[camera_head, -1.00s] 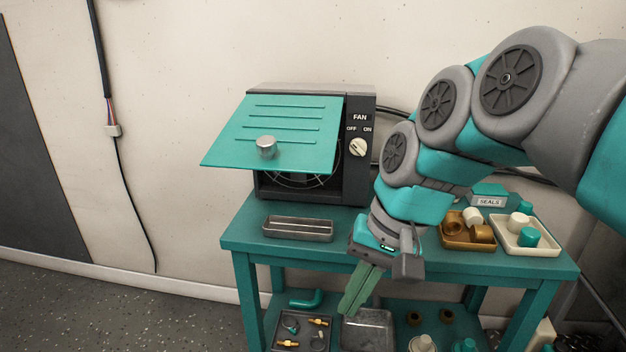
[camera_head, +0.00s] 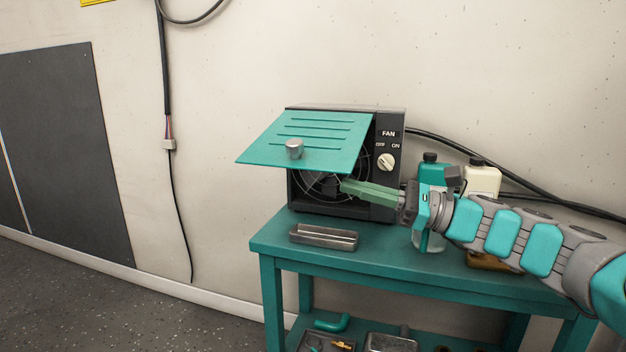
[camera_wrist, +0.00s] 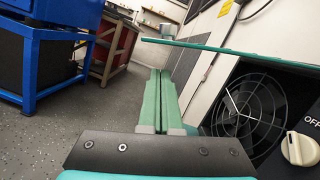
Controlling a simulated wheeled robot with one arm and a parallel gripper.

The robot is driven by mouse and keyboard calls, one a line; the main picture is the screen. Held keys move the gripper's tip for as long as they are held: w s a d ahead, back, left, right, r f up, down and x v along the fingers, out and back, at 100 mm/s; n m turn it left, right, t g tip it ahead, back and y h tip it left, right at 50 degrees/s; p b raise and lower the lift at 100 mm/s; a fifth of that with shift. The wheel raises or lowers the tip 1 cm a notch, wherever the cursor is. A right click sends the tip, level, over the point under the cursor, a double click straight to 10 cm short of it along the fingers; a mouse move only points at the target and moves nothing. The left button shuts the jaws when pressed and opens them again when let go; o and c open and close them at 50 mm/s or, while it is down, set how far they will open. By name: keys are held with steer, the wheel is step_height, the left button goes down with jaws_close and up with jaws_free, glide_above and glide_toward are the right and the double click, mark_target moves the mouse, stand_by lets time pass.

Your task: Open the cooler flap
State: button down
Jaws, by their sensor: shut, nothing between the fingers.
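The cooler (camera_head: 376,210) is a dark box on the teal bench against the wall. Its teal flap (camera_head: 318,138) is hinged at the top and stands swung up and outward, with a round metal knob (camera_head: 294,149) near its free edge. The fan behind it is exposed, and its grille (camera_wrist: 250,107) shows in the wrist view. My gripper (camera_head: 344,186) is shut and empty, pointing left in front of the cooler, below the flap. In the wrist view the flap (camera_wrist: 240,52) is edge-on above my fingers (camera_wrist: 160,75), apart from them.
A metal tray (camera_head: 323,238) lies on the bench (camera_head: 400,262) in front of the cooler. Bottles (camera_head: 481,180) stand right of the cooler, partly behind my arm. A fan switch knob (camera_head: 386,162) is on the cooler's right panel. The space left of the bench is open floor.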

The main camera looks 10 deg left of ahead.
mark_target(305, 159)
steer(key=b+x, duration=0.1)
steer(key=x, duration=0.8)
steer(key=shift+w+r+m, duration=0.2)
steer(key=shift+w+m, duration=0.2)
steer(key=shift+w, duration=0.05)
steer(key=shift+a+r, duration=0.1)
steer(key=shift+a, duration=0.05)
steer(key=r+p, duration=0.2)
steer(key=p, duration=0.1)
steer(key=s+r+p, duration=0.1)
steer(key=r+p, duration=0.2)
steer(key=p, duration=0.1)
steer(key=shift+s+r, duration=0.15)
steer(key=shift+r, duration=0.1)
steer(key=shift+f, duration=0.1)
